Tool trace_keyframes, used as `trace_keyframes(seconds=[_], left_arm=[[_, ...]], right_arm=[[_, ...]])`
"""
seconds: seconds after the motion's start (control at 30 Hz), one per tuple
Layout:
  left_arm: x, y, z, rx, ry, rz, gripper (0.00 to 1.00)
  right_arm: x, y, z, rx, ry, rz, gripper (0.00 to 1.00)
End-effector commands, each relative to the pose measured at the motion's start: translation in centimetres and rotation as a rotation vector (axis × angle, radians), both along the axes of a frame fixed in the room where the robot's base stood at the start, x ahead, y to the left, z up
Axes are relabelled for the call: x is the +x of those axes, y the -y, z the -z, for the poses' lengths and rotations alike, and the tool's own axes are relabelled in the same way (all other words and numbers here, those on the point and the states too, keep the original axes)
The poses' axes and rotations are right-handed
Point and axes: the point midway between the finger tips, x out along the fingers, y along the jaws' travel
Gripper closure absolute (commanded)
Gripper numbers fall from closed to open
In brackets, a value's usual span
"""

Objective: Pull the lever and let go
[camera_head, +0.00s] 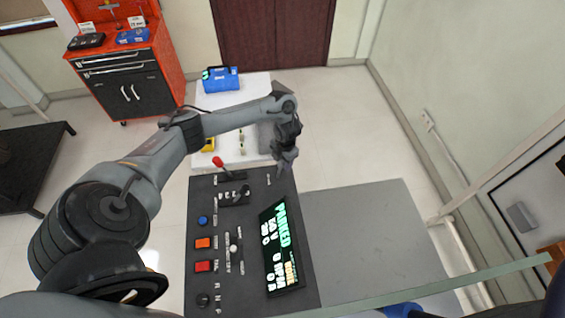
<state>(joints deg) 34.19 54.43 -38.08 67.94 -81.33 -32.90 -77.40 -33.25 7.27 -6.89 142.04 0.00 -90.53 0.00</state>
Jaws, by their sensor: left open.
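A lever with a red knob (218,162) stands at the back left of the dark control panel (207,180) and leans toward the back left. A second, dark lever (244,190) sits just in front of it in a slotted plate. I cannot tell which of the two the task means. My left gripper (284,170) is open, points down over the panel's back right edge, and is to the right of both levers, apart from them. Nothing shows between its fingers. My right gripper is not in view.
A bare grey surface (370,240) lies to the right. A blue case (220,80) stands on a white table behind.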

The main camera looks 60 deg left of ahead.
Motion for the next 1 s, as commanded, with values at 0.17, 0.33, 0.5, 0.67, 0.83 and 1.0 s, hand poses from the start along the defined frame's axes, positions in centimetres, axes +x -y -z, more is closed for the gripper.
trace_keyframes(seconds=[0.17,0.33,0.5,0.67,0.83,1.0], left_arm=[[-0.08,-0.06,0.54,0.000,-0.001,0.000,0.46],[-0.06,-0.06,0.54,0.000,-0.001,0.000,0.46],[-0.05,-0.05,0.53,0.000,-0.001,0.000,0.65],[-0.04,-0.05,0.52,0.000,-0.001,0.000,0.89],[-0.04,-0.05,0.52,0.001,-0.001,0.000,1.00],[-0.11,-0.12,0.53,0.001,0.002,-0.001,1.00]], right_arm=[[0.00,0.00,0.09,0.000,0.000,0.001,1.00],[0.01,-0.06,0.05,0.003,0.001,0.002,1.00],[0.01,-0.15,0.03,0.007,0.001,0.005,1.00],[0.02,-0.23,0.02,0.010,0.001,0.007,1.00],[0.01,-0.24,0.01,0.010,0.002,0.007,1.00],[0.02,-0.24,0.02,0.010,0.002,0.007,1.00]])
